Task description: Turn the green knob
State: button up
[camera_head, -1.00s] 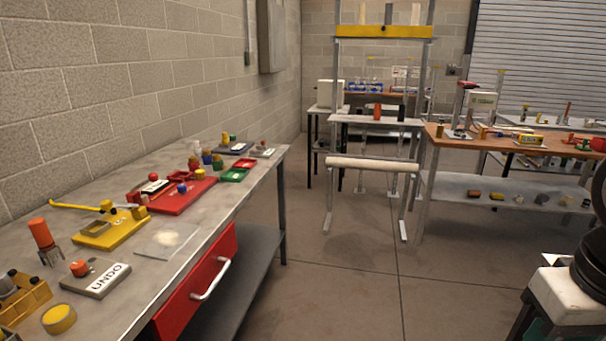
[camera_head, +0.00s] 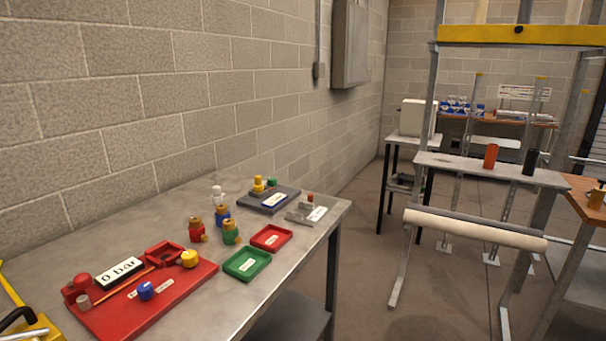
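Two green parts show on the left workbench (camera_head: 185,196), and I cannot tell for sure which one is the green knob. One is a small green piece (camera_head: 272,183) on a dark grey board (camera_head: 268,201), beside a yellow piece (camera_head: 258,184). The other is a green-bodied fitting with a brass-coloured top (camera_head: 231,234), standing behind the green tray (camera_head: 247,264). Both look uncovered. My gripper is not in view.
Red-bodied (camera_head: 196,231) and blue-bodied (camera_head: 222,217) fittings stand close to the green one. A red board (camera_head: 150,298) with a "0 bar" display lies in front. A brick wall (camera_head: 150,110) runs behind the bench. A steel frame (camera_head: 478,240) stands to the right.

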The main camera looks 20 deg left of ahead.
aim_at(271, 182)
jog(key=i, duration=0.5)
jog(key=u, duration=1.15)
jog(key=k, duration=0.5)
jog(key=z, duration=0.6)
jog(key=i, duration=1.15)
jog(key=u, duration=0.45)
jog(key=i, duration=0.75)
jog(key=u, duration=0.5)
